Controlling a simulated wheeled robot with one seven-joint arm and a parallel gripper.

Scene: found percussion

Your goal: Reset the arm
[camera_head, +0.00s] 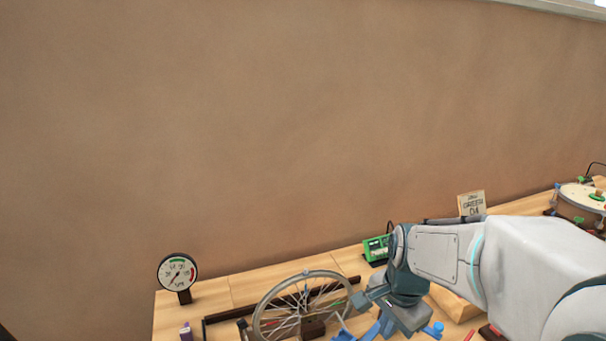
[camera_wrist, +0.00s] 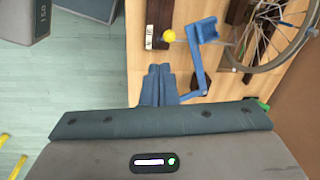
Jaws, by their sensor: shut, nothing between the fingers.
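My arm (camera_head: 440,255) reaches in from the right in the head view, bent over the workbench, with its wrist low near the bench front. My gripper (camera_wrist: 158,72) shows in the wrist view with its two blue-grey fingers together and nothing between them. The fingers are close to the bench edge in that picture, beside a blue bracket-like part (camera_wrist: 198,72). I cannot tell whether they touch it. In the head view the fingertips are hard to make out among the blue parts below the wrist.
A spoked wheel (camera_head: 258,318) stands left of my wrist; it also shows in the wrist view (camera_wrist: 262,68). A dial gauge (camera_head: 177,272), green box (camera_head: 375,251), card sign (camera_head: 472,205) and drum (camera_head: 577,207) stand on the bench (camera_head: 235,289).

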